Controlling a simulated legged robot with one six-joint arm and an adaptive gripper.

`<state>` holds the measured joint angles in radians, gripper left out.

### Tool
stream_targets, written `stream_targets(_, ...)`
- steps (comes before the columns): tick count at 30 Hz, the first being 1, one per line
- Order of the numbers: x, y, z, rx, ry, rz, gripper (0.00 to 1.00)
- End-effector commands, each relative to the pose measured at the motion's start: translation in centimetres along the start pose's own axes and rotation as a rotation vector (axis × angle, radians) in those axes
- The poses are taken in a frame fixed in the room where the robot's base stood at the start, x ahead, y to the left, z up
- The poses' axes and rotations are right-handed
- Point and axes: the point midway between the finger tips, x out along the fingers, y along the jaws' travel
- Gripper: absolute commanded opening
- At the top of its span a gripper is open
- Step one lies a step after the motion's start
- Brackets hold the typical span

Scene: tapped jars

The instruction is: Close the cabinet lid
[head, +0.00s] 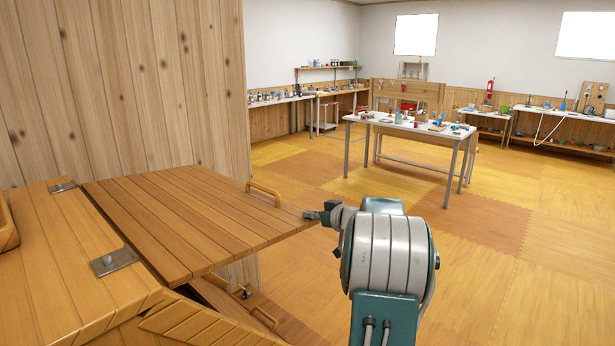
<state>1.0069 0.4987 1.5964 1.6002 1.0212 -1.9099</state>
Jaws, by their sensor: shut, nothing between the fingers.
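The cabinet lid (185,220) is a panel of brown wooden planks in the head view, left of centre. It is hinged to the cabinet top (55,265) by two metal hinges and stands open, sticking out roughly level with a dark gap below it. A wooden handle (263,190) is on its far edge. My gripper (312,215) is shut and empty at the lid's right corner, just beyond the handle. I cannot tell whether it touches the lid. The cabinet front below is partly hidden by the lid.
A wooden plank wall (120,90) rises behind the cabinet on the left. A white table (410,124) with small items stands across the room. Workbenches with tools line the far walls. The tiled floor (490,270) to the right is clear.

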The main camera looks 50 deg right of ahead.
Motion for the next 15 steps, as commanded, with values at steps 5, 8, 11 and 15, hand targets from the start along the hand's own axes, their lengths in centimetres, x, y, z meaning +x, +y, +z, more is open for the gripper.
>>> stream_targets(5,1.9,-0.3,7.5,0.172,-0.006,-0.042,0.0)
stream_targets(8,2.8,-1.1,11.3,0.264,-0.007,-0.066,0.0)
stream_targets(11,3.7,-2.1,14.8,0.35,-0.007,-0.087,0.0)
stream_targets(15,4.8,-3.9,19.1,0.461,-0.007,-0.116,0.0)
